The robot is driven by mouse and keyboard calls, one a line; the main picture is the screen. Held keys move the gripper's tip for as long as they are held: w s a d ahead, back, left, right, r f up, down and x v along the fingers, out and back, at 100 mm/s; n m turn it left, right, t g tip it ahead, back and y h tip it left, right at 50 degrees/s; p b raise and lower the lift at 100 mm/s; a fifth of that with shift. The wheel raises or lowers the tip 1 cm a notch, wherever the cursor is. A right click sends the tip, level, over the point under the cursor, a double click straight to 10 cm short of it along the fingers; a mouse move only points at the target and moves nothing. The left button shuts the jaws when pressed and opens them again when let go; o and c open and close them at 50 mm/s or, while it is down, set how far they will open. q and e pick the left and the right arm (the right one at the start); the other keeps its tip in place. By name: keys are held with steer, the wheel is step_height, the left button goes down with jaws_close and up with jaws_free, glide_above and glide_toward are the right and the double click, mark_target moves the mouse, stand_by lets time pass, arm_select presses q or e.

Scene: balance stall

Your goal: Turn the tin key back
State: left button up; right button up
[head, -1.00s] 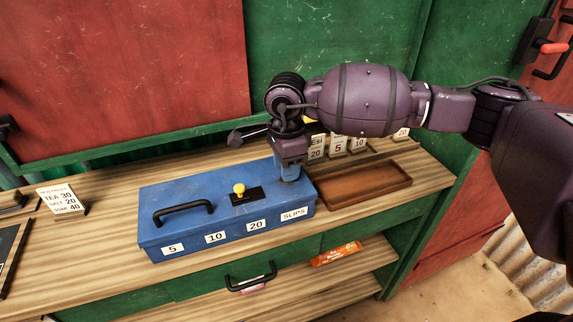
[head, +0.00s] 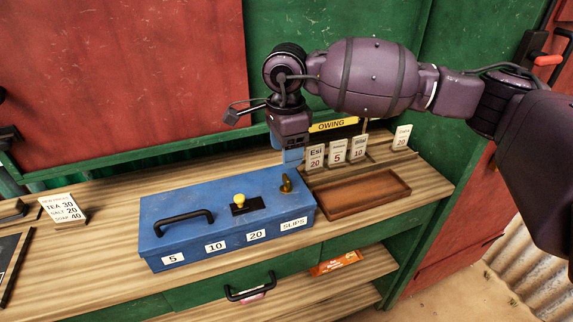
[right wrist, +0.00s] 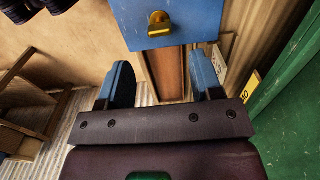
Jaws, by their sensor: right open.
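The blue cash tin (head: 225,228) stands shut on the wooden counter, with a black handle and a yellow knob (head: 239,198) on its lid. The brass key (head: 286,184) stands in the lid near its right end. In the right wrist view the key (right wrist: 159,25) shows beyond the fingertips, nothing around it. My right gripper (head: 292,156) hangs fingers down above and behind the key, clear of it. The right wrist view shows its two blue fingers (right wrist: 164,80) wide apart and empty. My left gripper is not in view.
An empty brown wooden tray (head: 362,192) lies right of the tin. Small price cards (head: 337,151) and a yellow OWING sign (head: 332,125) stand behind it. A price card (head: 62,208) stands at left. An orange packet (head: 336,263) lies on the shelf below.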

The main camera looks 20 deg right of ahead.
mark_target(286, 177)
steer(key=shift+r, duration=1.75)
